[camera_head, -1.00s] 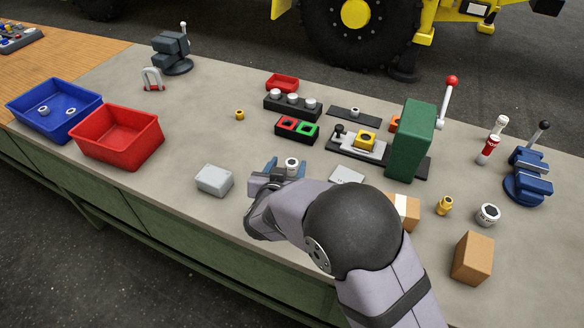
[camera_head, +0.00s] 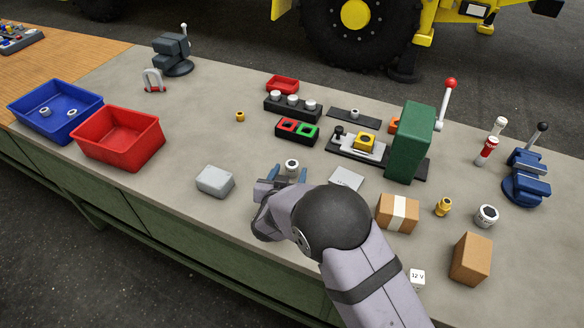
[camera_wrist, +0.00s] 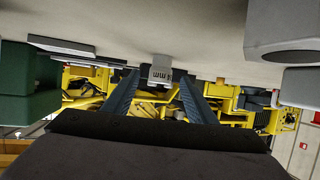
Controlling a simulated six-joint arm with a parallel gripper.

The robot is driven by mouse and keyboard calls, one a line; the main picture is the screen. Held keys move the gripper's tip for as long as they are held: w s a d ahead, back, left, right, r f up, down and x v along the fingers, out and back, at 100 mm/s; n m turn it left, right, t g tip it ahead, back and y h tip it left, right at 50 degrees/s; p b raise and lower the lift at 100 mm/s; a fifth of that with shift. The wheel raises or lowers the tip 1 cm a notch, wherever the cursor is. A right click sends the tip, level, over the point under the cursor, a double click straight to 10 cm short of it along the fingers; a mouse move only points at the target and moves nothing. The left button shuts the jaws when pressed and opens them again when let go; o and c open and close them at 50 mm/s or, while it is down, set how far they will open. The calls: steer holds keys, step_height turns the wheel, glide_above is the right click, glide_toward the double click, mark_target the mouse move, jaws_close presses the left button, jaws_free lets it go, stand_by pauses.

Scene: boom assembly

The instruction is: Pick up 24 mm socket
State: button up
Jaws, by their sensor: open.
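A small grey metal socket (camera_head: 292,165) stands upright on the bench, mid-picture. My gripper (camera_head: 287,174) is at it, with its blue fingers open on the near side of the socket. In the wrist view, which is upside down, the socket (camera_wrist: 160,69) shows between the tips of the open fingers (camera_wrist: 160,82), apart from both. Its label shows "mm"; I cannot read the number clearly. A larger socket (camera_head: 487,215) stands at the right of the bench.
A grey box (camera_head: 215,181) lies left of my gripper, and a flat grey plate (camera_head: 346,179) lies to its right. A green press (camera_head: 408,145) and a taped carton (camera_head: 397,213) stand further right. Red (camera_head: 118,140) and blue (camera_head: 55,105) bins are at the left.

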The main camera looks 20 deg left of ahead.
mark_target(291, 169)
steer(key=shift+p+x, duration=0.5)
steer(key=shift+x, duration=1.7)
steer(key=shift+r, duration=0.1)
steer(key=c, duration=1.2)
